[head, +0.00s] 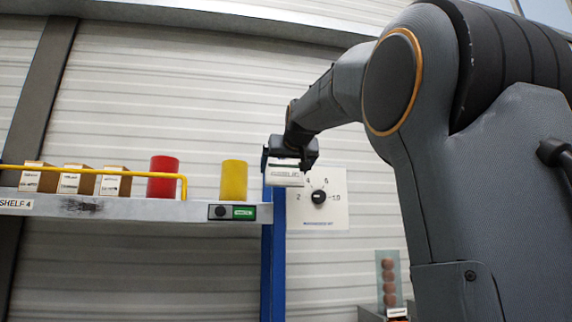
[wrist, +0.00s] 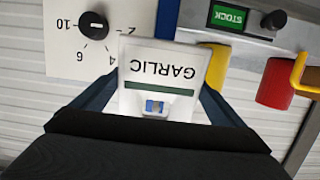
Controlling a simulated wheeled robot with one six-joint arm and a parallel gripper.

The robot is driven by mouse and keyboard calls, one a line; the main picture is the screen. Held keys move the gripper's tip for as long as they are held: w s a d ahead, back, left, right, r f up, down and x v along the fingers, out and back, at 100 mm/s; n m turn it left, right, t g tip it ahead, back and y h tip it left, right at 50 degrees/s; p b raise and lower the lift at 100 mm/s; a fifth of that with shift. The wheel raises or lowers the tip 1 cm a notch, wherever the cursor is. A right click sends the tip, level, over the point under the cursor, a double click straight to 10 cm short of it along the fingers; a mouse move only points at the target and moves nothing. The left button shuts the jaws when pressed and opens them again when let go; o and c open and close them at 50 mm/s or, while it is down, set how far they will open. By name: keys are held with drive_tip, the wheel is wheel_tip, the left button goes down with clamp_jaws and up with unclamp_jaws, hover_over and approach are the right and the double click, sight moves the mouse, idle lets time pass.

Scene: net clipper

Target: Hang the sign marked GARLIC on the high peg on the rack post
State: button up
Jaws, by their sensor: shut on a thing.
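The white sign marked GARLIC (wrist: 160,54) is held between the two fingers of my gripper (wrist: 160,86), which is shut on its side edges. The lettering is upside down in the wrist view. A slot in the sign shows something blue behind it. In the head view my gripper (head: 292,158) holds the sign (head: 285,180) high up, overlapping the upper part of the blue rack post (head: 272,250). The post also shows in the wrist view (wrist: 166,18). I cannot make out the high peg clearly, nor whether the sign touches it.
A dial panel (head: 330,205) is on the wall just right of the post.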

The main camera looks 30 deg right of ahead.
drive_tip(key=shift+r+p+x, duration=0.25)
drive_tip(key=shift+p+x, duration=0.3)
drive_tip(key=shift+x, duration=0.55)
drive_tip(key=shift+w+d+f+b, duration=0.2)
drive_tip(key=shift+w+f+b, duration=0.15)
drive_tip(key=shift+w+f, duration=0.45)
drive_tip(key=o, duration=1.1)
drive_tip(key=shift+s, duration=0.15)
drive_tip(key=b+v, duration=0.3)
drive_tip(key=v, duration=0.4)
drive_tip(key=shift+s+a, duration=0.1)
drive_tip(key=shift+s, duration=0.2)
